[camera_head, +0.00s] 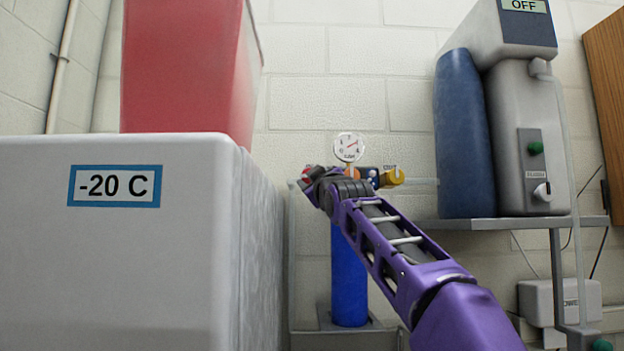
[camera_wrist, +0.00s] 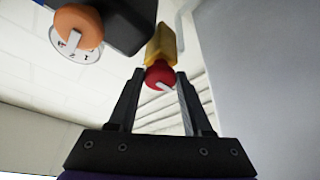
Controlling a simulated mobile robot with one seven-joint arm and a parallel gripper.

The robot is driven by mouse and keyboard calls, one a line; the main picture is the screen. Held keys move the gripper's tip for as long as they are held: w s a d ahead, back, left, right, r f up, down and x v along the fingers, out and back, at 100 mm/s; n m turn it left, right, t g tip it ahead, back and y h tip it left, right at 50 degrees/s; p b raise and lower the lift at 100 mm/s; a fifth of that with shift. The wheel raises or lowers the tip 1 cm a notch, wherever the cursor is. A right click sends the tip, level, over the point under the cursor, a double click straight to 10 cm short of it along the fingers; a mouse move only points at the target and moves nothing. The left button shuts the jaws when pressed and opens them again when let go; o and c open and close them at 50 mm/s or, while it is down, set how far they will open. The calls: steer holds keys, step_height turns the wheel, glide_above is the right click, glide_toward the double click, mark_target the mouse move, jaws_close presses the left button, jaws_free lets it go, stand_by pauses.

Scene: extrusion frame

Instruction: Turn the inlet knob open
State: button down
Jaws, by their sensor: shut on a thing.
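The red knob (camera_head: 305,174) is at the left end of a valve assembly on the wall, mostly hidden behind my gripper (camera_head: 316,180) in the head view. In the wrist view the red knob (camera_wrist: 159,75) has a pale bar on its face and sits between the two fingertips of my gripper (camera_wrist: 160,80). The jaws are closed on its sides. A yellow fitting (camera_wrist: 161,42) is behind it. The small labels above the assembly are too small to read surely.
A blue cylinder (camera_head: 349,280) stands below. A white freezer (camera_head: 150,270) blocks the left; a wall shelf (camera_head: 485,223) is right.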

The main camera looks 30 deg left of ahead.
steer(key=shift+c, duration=1.8)
jaws_free()
steer(key=b+v, duration=1.1)
steer(key=v, duration=0.6)
steer(key=shift+d, duration=0.2)
steer(key=shift+s, duration=0.1)
